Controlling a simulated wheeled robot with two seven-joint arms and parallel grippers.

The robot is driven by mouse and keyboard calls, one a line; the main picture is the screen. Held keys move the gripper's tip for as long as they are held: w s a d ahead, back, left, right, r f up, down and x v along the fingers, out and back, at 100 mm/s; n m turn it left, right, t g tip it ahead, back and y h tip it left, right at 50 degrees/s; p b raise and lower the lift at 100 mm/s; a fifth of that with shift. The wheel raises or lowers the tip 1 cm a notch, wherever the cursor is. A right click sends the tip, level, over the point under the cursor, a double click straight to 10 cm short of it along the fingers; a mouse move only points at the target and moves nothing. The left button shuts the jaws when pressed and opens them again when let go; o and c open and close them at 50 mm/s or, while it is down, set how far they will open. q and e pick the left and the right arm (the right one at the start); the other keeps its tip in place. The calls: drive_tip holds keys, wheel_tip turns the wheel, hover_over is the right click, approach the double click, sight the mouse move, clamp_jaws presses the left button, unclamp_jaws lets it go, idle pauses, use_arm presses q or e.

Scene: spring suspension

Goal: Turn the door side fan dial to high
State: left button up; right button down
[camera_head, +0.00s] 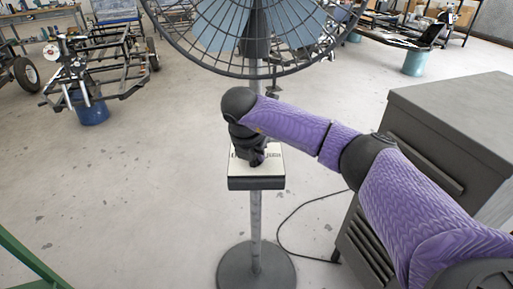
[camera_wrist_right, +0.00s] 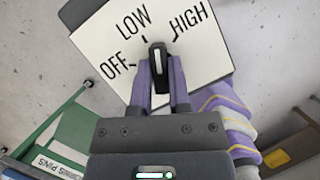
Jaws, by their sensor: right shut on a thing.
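The fan (camera_head: 256,35) stands on a pole with a round base, its cage at the top of the head view. A control box (camera_head: 258,182) with a white face is on the pole. In the right wrist view, the white face (camera_wrist_right: 205,65) reads OFF, LOW and HIGH. The black dial (camera_wrist_right: 158,58) has a pale stripe pointing roughly between the LOW and HIGH marks. My right gripper (camera_wrist_right: 160,88) is shut on the dial, one finger on each side. In the head view, my right gripper (camera_head: 254,158) hides the dial. My left gripper is not in view.
A grey cabinet (camera_head: 450,110) stands at the right, near my right arm. A black cable (camera_head: 300,215) lies on the floor by the fan's round base (camera_head: 256,270). A vehicle frame (camera_head: 100,65) stands at the back left. The floor at left is mostly clear.

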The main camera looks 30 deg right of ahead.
drive_tip(key=m+g, duration=0.1)
drive_tip(key=m, duration=0.1)
drive_tip(key=shift+r+m+p, duration=0.1)
drive_tip(key=shift+m+p, duration=0.3)
drive_tip(key=m+g, duration=0.1)
drive_tip(key=m, duration=0.1)
drive_tip(key=shift+w+m+h, duration=0.1)
drive_tip(key=shift+m+h, duration=0.2)
drive_tip(key=shift+m, duration=0.1)
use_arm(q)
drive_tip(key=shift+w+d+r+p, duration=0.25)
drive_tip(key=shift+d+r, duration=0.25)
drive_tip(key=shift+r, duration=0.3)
use_arm(e)
drive_tip(key=shift+m+g, duration=0.3)
drive_tip(key=shift+m, duration=0.3)
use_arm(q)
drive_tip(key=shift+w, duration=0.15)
use_arm(e)
drive_tip(key=c, duration=0.6)
unclamp_jaws()
